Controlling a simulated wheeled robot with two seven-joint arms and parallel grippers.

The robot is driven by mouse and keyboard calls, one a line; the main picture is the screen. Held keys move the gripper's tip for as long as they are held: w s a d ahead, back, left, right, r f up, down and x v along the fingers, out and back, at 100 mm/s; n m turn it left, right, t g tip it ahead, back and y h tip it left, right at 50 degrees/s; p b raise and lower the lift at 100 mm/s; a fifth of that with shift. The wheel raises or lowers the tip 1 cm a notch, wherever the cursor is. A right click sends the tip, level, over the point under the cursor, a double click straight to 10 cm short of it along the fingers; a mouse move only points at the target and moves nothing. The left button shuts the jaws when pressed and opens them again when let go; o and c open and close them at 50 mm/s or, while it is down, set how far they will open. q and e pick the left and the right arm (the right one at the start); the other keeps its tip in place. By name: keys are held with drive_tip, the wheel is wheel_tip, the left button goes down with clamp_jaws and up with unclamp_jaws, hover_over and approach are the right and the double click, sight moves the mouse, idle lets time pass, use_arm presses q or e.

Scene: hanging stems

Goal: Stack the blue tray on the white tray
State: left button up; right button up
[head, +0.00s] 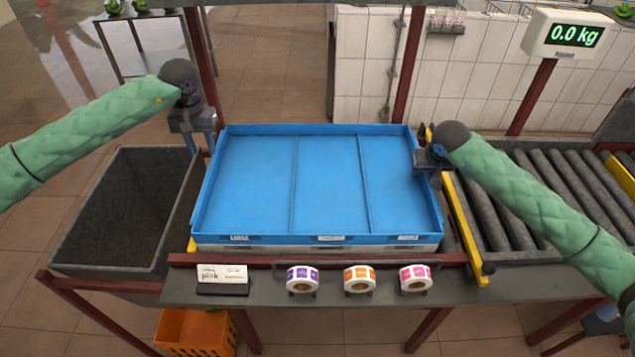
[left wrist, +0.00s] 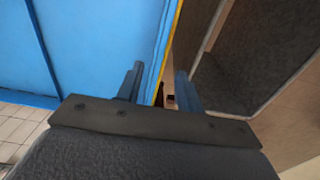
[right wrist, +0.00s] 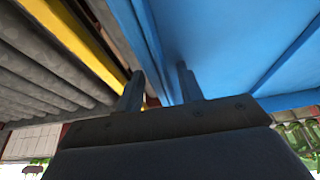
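The blue tray (head: 330,185) is wide, shallow and empty, with two low ribs across its floor. It sits level on top of the white tray (head: 320,248), of which only a thin front edge shows in the head view. My left gripper (head: 200,142) is at the blue tray's left rim near the back corner. In the left wrist view its fingers (left wrist: 158,90) are apart, with the blue rim running between them. My right gripper (head: 428,170) is at the right rim. In the right wrist view its fingers (right wrist: 160,90) are apart, on either side of the blue wall.
A dark grey bin (head: 130,210) stands left of the trays. A roller conveyor (head: 535,195) with yellow rails lies at right. Label rolls (head: 358,279) and a small card sign (head: 222,275) line the bench front. A scale display (head: 570,35) reads 0.0 kg.

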drive_tip(key=shift+r, duration=0.1)
use_arm(q)
wheel_tip(320, 180, up, 4)
drive_tip(key=shift+r, duration=0.1)
use_arm(e)
drive_tip(key=v, duration=1.1)
drive_tip(key=shift+s+r, duration=0.25)
drive_tip(key=shift+r, duration=0.05)
use_arm(q)
drive_tip(key=shift+r, duration=0.1)
use_arm(e)
drive_tip(key=shift+r, duration=0.1)
